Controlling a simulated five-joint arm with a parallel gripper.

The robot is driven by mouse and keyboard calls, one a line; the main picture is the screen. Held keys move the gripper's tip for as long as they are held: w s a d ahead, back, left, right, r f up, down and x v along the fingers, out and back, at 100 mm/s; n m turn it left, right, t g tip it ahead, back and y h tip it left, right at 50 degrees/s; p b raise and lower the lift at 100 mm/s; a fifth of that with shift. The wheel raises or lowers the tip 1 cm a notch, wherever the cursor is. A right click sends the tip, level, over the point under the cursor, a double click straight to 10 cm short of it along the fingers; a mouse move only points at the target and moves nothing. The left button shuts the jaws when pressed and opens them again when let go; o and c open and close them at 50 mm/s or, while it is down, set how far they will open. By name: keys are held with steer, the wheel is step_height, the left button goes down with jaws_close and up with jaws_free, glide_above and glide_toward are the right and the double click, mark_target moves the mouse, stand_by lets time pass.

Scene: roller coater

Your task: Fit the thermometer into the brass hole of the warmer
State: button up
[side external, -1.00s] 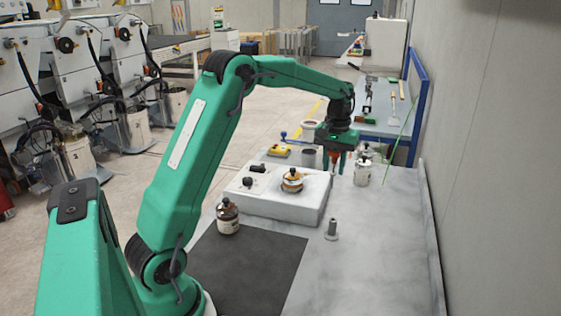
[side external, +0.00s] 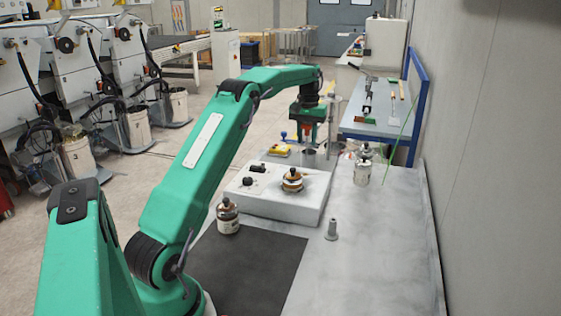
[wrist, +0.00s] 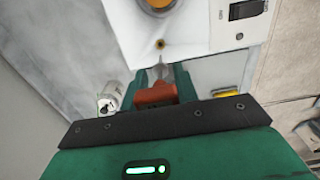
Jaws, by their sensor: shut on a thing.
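The white warmer (side external: 262,205) stands on the bench; its corner also shows at the top of the wrist view (wrist: 195,25). The small brass hole (wrist: 160,44) is in its top face, near the edge facing my gripper. My gripper (wrist: 161,84) is shut on the orange-red part of the thermometer (wrist: 157,94). A pale, narrow part of it points towards the hole, apart from it in the picture; its height above the warmer is unclear. In the side view my gripper (side external: 308,140) hangs beyond the warmer's far edge, and the thermometer cannot be made out clearly.
A jar with a brown cap (side external: 228,217) stands left of the warmer, by a dark mat (side external: 245,262). A white bottle (side external: 362,172) stands to the right, a small grey post (side external: 332,231) in front. The bench's right side is clear.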

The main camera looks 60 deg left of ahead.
mark_target(307, 144)
steer(key=shift+f, duration=0.15)
stand_by(0.3)
steer(key=shift+f, duration=2.2)
steer(key=shift+f, duration=2.65)
stand_by(1.6)
steer(key=o, duration=1)
steer(key=shift+r, duration=0.1)
